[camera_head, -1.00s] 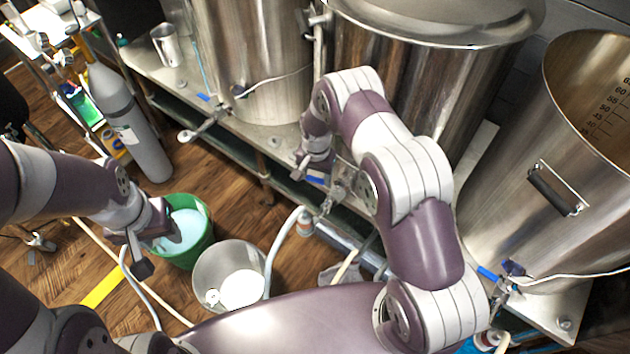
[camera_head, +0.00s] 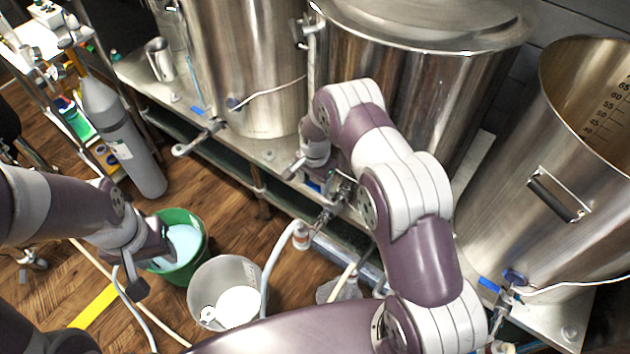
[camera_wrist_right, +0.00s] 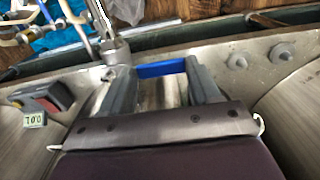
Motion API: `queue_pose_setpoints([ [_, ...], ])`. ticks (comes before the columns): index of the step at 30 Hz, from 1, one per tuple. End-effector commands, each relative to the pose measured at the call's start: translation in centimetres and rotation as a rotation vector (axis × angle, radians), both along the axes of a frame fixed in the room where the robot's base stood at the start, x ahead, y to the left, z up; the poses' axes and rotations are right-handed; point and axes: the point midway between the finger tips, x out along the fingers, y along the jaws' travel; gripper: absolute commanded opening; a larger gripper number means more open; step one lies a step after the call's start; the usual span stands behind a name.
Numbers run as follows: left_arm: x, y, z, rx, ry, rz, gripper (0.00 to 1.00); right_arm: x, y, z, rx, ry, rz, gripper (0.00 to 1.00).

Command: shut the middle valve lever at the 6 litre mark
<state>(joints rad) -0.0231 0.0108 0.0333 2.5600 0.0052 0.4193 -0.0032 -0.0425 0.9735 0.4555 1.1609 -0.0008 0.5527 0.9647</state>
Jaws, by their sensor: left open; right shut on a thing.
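The blue middle valve lever (camera_head: 312,186) is low at the front of the middle steel kettle (camera_head: 410,90), mostly hidden by my right arm in the head view. In the right wrist view the blue lever (camera_wrist_right: 162,69) lies crosswise between the two grey fingers of my right gripper (camera_wrist_right: 165,80), which is shut on it. The right gripper (camera_head: 306,176) also shows in the head view. The valve body (camera_wrist_right: 115,50) is beside the lever.
A hose (camera_head: 274,262) runs from the middle valve. Other blue valve levers show at the left (camera_head: 197,112) and right (camera_head: 489,284) kettles. A grey gas cylinder (camera_head: 122,140) stands at left.

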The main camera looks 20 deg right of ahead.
Motion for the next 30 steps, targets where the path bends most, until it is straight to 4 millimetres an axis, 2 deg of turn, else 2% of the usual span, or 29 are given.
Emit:
queue_pose_setpoints([
  [2,0.0,0.0,0.0,0.000,0.000,0.000,0.45,0.1,0.0,0.1,0.001,-0.003,-0.008,0.07],
  [3,0.0,0.0,0.0,0.000,0.000,0.000,0.45,0.1,0.0,0.1,0.001,-0.003,-0.008,0.65],
  [5,0.0,0.0,0.0,0.000,0.000,0.000,0.45,0.1,0.0,0.1,0.001,-0.003,-0.007,0.84],
  [6,0.0,0.0,0.0,0.000,0.000,0.000,0.45,0.1,0.0,0.1,0.001,-0.003,-0.007,0.87],
  [14,0.0,0.0,0.0,0.000,0.000,0.000,0.45,0.1,0.0,0.2,0.000,-0.002,-0.003,0.87],
  [17,0.0,0.0,0.1,0.000,0.000,0.000,0.45,0.2,0.0,1.3,0.001,-0.004,-0.003,0.87],
  [24,0.0,0.0,0.2,0.000,0.000,0.000,0.45,0.2,0.0,7.6,0.001,-0.007,-0.004,0.87],
  [30,0.0,0.0,0.2,0.000,0.000,0.000,0.45,0.1,0.0,11.6,0.001,-0.005,-0.004,0.87],
])
